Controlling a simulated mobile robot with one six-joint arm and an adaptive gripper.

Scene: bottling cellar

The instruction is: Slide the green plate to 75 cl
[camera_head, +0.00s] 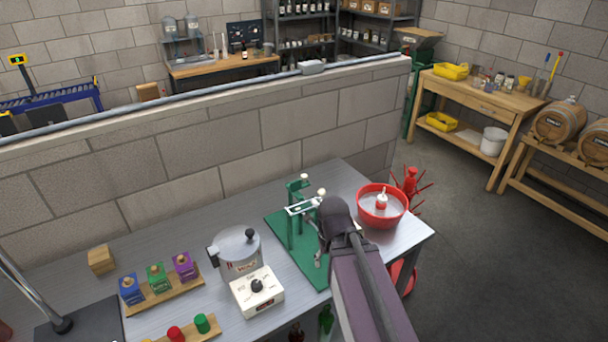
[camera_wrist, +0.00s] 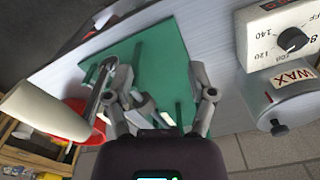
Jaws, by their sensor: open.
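A green bench device stands on a flat green base plate (camera_head: 288,238), with green uprights (camera_head: 293,190), a pale metal frame (camera_head: 302,207) and white knobs (camera_head: 322,192). I cannot tell whether this base or a smaller part is the green plate named, and no 75 cl mark is legible. In the wrist view the green base (camera_wrist: 160,50) lies beyond my gripper (camera_wrist: 153,72). My gripper's fingers are spread, with nothing held between them. A white handle (camera_wrist: 38,105) on a curved metal lever is left of them. In the head view my dark arm hides part of the device.
A wax pot (camera_head: 238,250) with a white dial box (camera_head: 257,290) stands left of the device. A red bowl (camera_head: 365,212) is to its right, near the bench corner. Colored blocks on a wooden rack (camera_head: 165,297) sit farther left. A block wall (camera_head: 220,145) runs behind the bench.

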